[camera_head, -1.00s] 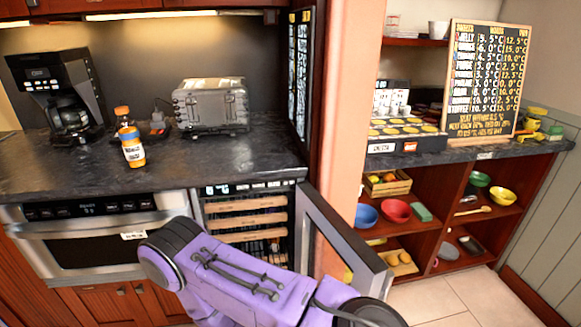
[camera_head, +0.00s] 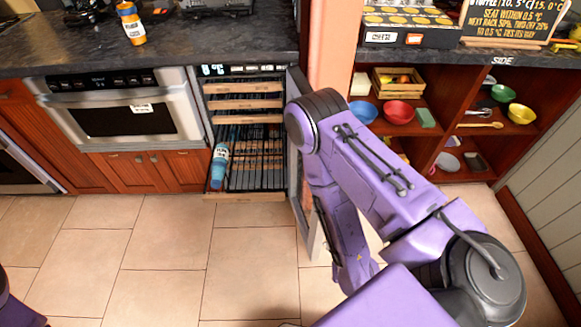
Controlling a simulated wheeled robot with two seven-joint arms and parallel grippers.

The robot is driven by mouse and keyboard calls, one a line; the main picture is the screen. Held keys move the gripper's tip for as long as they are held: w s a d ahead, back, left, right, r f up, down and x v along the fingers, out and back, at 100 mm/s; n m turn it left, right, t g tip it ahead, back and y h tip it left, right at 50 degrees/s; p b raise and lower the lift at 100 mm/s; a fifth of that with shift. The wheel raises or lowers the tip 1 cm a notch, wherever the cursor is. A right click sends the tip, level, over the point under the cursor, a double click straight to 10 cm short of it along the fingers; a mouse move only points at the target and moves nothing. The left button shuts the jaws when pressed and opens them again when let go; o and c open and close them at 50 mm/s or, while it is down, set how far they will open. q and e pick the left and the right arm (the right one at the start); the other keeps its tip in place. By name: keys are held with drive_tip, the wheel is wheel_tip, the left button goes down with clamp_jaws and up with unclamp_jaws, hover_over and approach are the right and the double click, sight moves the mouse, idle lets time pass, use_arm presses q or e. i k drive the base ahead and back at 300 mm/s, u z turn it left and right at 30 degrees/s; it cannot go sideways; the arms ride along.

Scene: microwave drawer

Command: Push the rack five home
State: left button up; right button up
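The open cooler (camera_head: 243,72) has wooden-fronted racks at its top, such as the upper rack (camera_head: 243,87). A low rack with a wooden front edge (camera_head: 245,196) is slid out toward me, its dark wire grid showing. I cannot tell its number. A blue bottle with a white label (camera_head: 218,167) lies on the left of that rack. The glass-panelled door (camera_head: 296,190) stands open to the right, partly behind my purple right arm. That arm bends beside the door, and its gripper is hidden. My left gripper is out of view.
The oven (camera_head: 130,108) is left of the cooler. Shelves with bowls, including a red bowl (camera_head: 398,111), stand right. The tiled floor (camera_head: 245,270) before the cooler is clear. A small orange bottle (camera_head: 131,22) stands on the counter.

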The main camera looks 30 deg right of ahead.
sight(227, 197)
drive_tip(key=z, duration=0.55)
drive_tip(key=i, duration=0.5)
drive_tip(key=k, duration=1)
drive_tip(key=z, duration=1.4)
drive_tip(key=i, duration=0.95)
drive_tip(key=u, duration=1.55)
